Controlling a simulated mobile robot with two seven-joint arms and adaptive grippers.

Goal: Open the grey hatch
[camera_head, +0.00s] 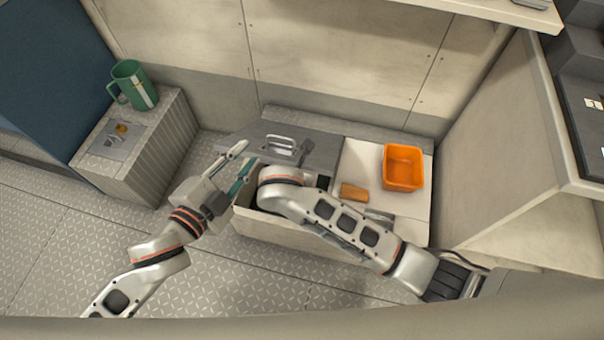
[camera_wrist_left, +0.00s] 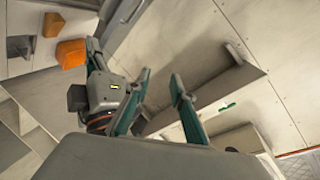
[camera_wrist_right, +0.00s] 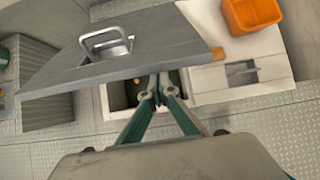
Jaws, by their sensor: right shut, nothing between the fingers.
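The grey hatch (camera_head: 315,150) is a flat slab with a silver handle (camera_head: 280,145). In the right wrist view the hatch (camera_wrist_right: 150,42) is raised and tilted over the pale locker (camera_wrist_right: 110,97), with an opening showing under its near edge. My right gripper (camera_wrist_right: 158,88) is shut and empty, with its fingertips at this opening below the hatch edge; its own wrist hides it in the head view. My left gripper (camera_head: 242,157) is open and empty, left of the handle in the head view. Its spread fingers also show in the left wrist view (camera_wrist_left: 162,78).
An orange bin (camera_head: 403,183) and a small orange-brown block (camera_head: 354,192) stand on the white top right of the hatch. A green mug (camera_head: 134,84) stands on a ribbed box (camera_head: 150,150) at left. A wall closes the back; the floor in front is clear.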

